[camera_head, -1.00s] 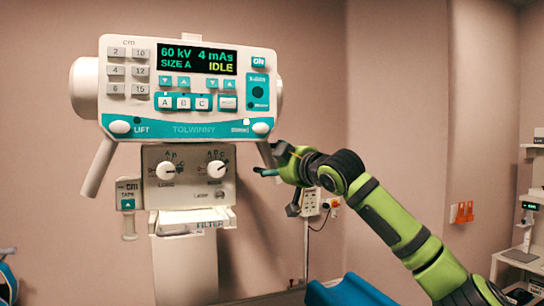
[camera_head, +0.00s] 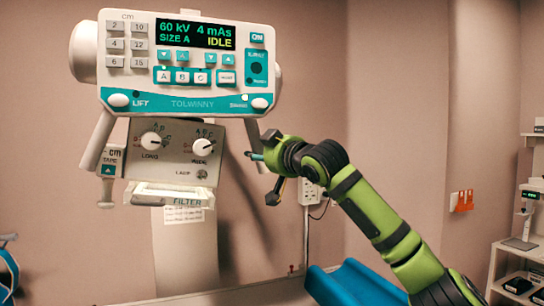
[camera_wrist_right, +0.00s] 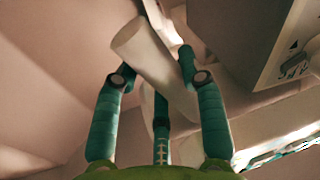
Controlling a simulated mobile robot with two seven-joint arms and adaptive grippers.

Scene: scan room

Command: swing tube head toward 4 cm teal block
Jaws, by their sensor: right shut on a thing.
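The tube head (camera_head: 88,50) is white with a teal-banded control panel and a lit display reading 60 kV, 4 mAs, IDLE. Below it hangs the collimator box (camera_head: 178,150) with two knobs, tilted in the picture. My right gripper (camera_head: 257,147) is at the right handle under the panel. In the right wrist view, the teal fingers of my right gripper (camera_wrist_right: 157,65) are shut around the pale handle (camera_wrist_right: 140,42). My left gripper is out of view. I cannot make out a 4 cm teal block in either view.
A blue padded piece (camera_head: 350,285) lies at the bottom, below my right arm. A wall socket box (camera_head: 310,190) with a cable is behind. A shelf unit (camera_head: 515,270) stands at the far right.

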